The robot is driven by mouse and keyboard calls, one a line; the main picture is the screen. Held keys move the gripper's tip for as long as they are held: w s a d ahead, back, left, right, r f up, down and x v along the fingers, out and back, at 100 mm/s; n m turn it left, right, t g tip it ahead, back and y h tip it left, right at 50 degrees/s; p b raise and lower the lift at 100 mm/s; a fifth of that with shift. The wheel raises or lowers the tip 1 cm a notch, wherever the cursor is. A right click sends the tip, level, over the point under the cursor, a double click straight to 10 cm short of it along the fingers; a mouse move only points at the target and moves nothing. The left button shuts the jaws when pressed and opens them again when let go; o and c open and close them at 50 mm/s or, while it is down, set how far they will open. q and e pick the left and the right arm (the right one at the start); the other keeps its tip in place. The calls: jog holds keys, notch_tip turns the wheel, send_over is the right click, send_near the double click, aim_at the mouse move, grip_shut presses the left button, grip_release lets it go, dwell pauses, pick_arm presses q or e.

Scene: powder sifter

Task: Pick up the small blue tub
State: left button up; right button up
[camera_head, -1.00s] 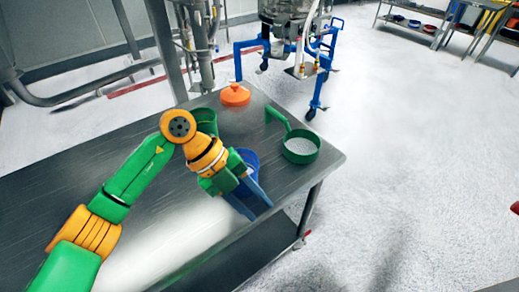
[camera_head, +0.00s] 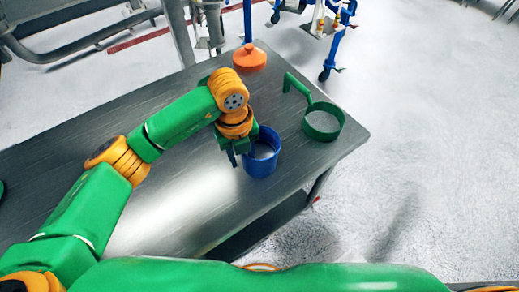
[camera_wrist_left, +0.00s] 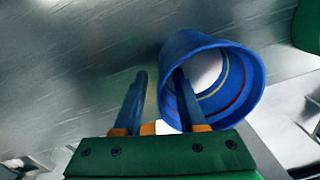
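The small blue tub (camera_head: 262,166) stands upright on the metal table, with something pale inside it. My left gripper (camera_head: 240,154) is at the tub's left side, pointing down. In the left wrist view the tub (camera_wrist_left: 250,85) shows its open mouth, with coloured rings on the inner wall. One finger of my left gripper (camera_wrist_left: 158,100) reaches inside the tub and the other is outside its wall. The fingers are apart, with a visible gap between the outer finger and the wall. My right gripper is not in view.
A green sifter (camera_head: 322,121) with a handle lies on the table (camera_head: 150,215) to the tub's right. An orange lidded thing (camera_head: 249,58) stands behind. My other arm crosses the bottom of the head view. The table's right edge is near the tub.

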pick_arm(q)
grip_shut()
jog(key=shift+w, duration=0.1)
dwell(1.3)
